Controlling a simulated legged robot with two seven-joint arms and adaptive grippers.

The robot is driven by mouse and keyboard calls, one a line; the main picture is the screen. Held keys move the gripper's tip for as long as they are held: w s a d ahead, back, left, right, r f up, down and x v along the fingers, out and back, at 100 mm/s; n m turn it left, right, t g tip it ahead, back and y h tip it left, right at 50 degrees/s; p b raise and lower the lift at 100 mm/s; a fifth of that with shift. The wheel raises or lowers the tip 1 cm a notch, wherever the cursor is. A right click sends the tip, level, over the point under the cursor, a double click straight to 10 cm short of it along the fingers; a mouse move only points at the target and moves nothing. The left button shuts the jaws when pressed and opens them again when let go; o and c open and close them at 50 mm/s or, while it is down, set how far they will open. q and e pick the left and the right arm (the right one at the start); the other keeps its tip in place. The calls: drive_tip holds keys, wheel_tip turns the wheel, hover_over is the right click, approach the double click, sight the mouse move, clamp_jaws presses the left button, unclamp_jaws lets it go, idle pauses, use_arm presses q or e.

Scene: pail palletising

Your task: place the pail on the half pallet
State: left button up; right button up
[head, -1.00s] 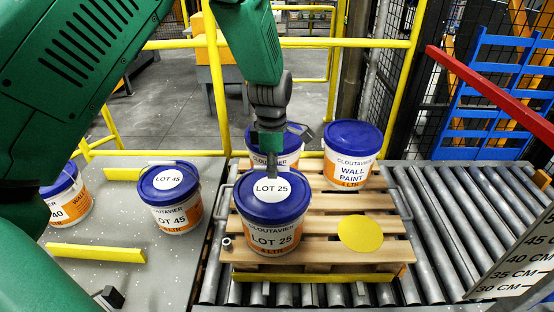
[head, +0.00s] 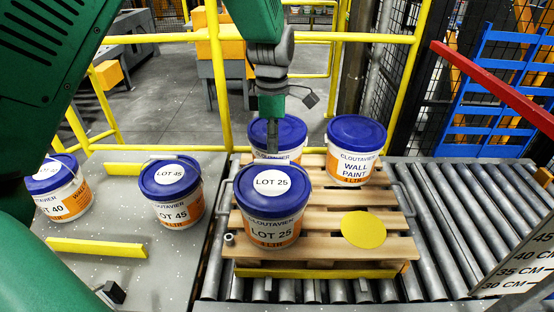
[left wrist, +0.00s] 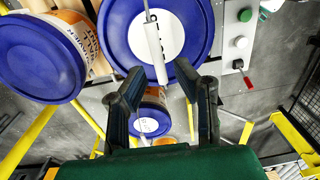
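The LOT 25 pail (head: 270,215), white and orange with a blue lid, is upright at the front left of the wooden half pallet (head: 330,250). It appears to stand on the slats. Its lid (left wrist: 195,15) fills the top middle of the left wrist view, with the white handle grip (left wrist: 155,48) across it. My left gripper (head: 272,150) is just behind the lid in the head view, its tips partly hidden. In the left wrist view my left gripper's fingers (left wrist: 158,80) are spread apart, with nothing clamped between them. My right gripper is not in view.
Two pails, one (head: 278,133) behind LOT 25 and one (head: 355,155) at back right, stand on the pallet. A yellow disc (head: 363,230) marks its front right. LOT 45 (head: 170,205) and LOT 40 (head: 62,195) pails are left. Yellow rails (head: 215,85) stand behind.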

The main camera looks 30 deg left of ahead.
use_arm(q)
drive_tip(key=shift+w+d+r, duration=0.1)
drive_tip(key=shift+d+r, duration=0.1)
drive_tip(key=shift+r, duration=1.2)
drive_tip(key=shift+d+r, duration=0.2)
drive_tip(key=shift+r, duration=1.2)
